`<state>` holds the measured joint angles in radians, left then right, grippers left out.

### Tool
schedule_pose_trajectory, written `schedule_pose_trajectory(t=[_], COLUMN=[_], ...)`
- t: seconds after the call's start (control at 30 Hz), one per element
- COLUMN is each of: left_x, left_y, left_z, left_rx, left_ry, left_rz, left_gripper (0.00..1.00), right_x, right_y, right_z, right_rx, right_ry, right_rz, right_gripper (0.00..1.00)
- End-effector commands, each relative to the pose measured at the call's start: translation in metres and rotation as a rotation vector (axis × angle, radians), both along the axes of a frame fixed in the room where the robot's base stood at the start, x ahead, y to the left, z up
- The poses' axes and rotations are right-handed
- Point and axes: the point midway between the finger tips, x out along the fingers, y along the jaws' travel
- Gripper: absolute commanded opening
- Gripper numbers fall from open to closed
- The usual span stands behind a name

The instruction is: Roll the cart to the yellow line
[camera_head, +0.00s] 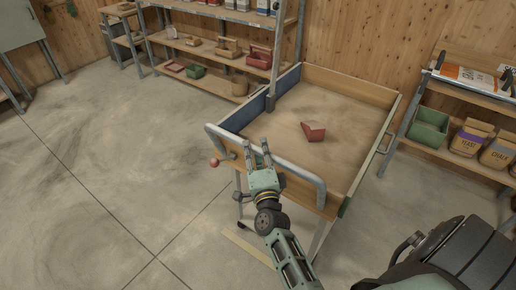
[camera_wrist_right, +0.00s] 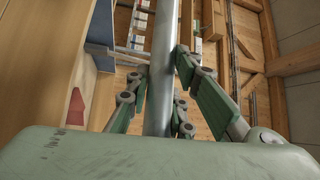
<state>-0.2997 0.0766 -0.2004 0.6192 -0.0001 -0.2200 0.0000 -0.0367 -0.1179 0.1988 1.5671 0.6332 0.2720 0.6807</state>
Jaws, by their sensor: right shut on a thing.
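The cart (camera_head: 338,92) is an open wooden tray on legs, with a grey tubular handle (camera_head: 296,171) along its near side. My right gripper (camera_head: 256,149) reaches up from below and is shut on the handle. In the right wrist view the grey bar (camera_wrist_right: 161,60) passes between the fingers. A red, wedge-like thing (camera_head: 313,132) lies in the tray. A pale yellowish strip (camera_head: 247,249) lies on the floor just before the cart's near side, partly hidden by my right arm. My left gripper is not in view.
A shelf unit (camera_head: 215,57) with bins stands close behind the cart's left side. Another shelf (camera_head: 470,101) with a green bin (camera_head: 428,127) and bags is close on the right. The concrete floor on the left (camera_head: 110,170) is clear.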

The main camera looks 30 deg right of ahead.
Motion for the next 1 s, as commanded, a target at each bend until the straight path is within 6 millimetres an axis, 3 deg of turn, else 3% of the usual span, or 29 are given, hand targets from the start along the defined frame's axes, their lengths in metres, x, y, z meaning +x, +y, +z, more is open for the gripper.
schedule_pose_trajectory(t=[0.27, 0.3, 0.5, 0.83, 1.0], left_x=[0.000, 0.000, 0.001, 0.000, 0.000], left_y=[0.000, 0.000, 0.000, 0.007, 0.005], left_z=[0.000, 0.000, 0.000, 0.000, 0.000], left_rx=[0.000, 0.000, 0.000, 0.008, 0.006], left_ry=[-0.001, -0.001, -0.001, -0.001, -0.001], left_rz=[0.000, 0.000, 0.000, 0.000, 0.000], left_gripper=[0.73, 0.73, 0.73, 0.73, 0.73], right_x=[-0.001, -0.001, -0.001, -0.002, -0.018], right_y=[0.000, 0.000, 0.000, 0.000, 0.006], right_z=[-0.003, -0.003, -0.002, -0.001, -0.004], right_rx=[0.000, 0.000, 0.001, 0.001, 0.001], right_ry=[0.005, 0.005, 0.003, 0.000, 0.003], right_rz=[-0.001, -0.001, -0.001, -0.001, -0.001], right_gripper=[0.00, 0.22, 0.39, 0.40, 0.40])
